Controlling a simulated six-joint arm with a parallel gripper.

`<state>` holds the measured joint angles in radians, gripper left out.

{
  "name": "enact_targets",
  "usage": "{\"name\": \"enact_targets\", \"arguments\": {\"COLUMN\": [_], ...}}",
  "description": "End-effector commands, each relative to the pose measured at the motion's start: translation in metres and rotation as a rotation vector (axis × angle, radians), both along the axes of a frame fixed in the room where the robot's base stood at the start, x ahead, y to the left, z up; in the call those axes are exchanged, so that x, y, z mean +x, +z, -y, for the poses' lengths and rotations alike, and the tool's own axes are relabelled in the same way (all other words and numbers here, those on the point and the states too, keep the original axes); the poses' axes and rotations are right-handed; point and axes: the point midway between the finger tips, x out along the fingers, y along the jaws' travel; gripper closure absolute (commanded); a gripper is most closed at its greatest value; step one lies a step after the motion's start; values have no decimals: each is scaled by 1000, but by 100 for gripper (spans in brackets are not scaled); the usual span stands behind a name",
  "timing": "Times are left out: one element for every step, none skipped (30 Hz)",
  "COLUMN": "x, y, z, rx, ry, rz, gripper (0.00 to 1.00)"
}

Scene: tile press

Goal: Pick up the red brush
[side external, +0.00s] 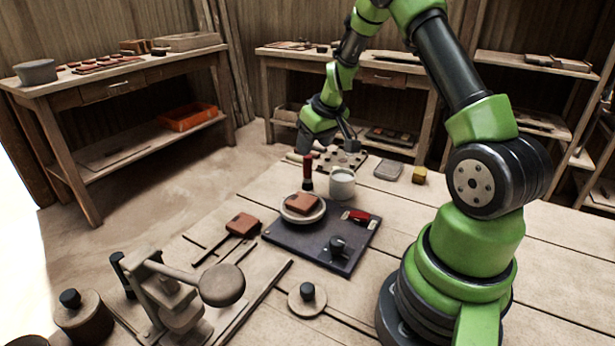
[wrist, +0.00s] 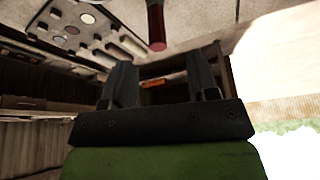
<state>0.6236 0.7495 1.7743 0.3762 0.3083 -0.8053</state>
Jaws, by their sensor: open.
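A dark red upright handle (side external: 308,170) with a black lower end stands behind the round dish in the side view; it looks like the red brush, but bristles cannot be made out. A red handle (wrist: 156,25) also shows at the top of the wrist view, beyond the fingertips. A smaller red and black item (side external: 357,216) lies on the dark board. My gripper (side external: 328,147) is open, above the far part of the table, behind and a little above the upright handle. In the wrist view its two fingers (wrist: 161,68) are apart with nothing between them.
The dark board (side external: 285,244) bears a dish with a reddish tile (side external: 303,203) and a black knob. A pale cup (side external: 342,183) stands close right of the red handle. A holed rack (side external: 355,161) lies under my gripper. The press (side external: 175,295) stands front left.

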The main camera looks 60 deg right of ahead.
Motion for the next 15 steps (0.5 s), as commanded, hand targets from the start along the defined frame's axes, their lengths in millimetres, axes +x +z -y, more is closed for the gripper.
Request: {"name": "enact_targets", "arguments": {"x": [3, 4, 7, 8, 10, 11, 12, 12, 13, 14, 15, 17, 19, 21, 24], "y": [-9, -13, -18, -21, -24, -27, -29, -30, -32, -34, -36, -40, -44, -47, -53], "z": [0, 1, 1, 2, 2, 3, 3, 3, 4, 4, 5, 6, 7, 9, 11], "rx": [3, 3, 2, 3, 1, 3, 2, 1, 1, 2, 2, 1, 3, 2, 3], "ry": [0, 1, 2, 1, 0, 1, 1, 0, 0, 1, 1, 0, 1, 1, 0], "rz": [-2, -4, -2, -2, -2, -2, -1, -1, -1, -1, -1, -2, -2, -1, -1], "gripper": [46, 46, 46, 46, 46, 46, 46, 46, 46, 46, 46, 46, 46, 46, 46]}}
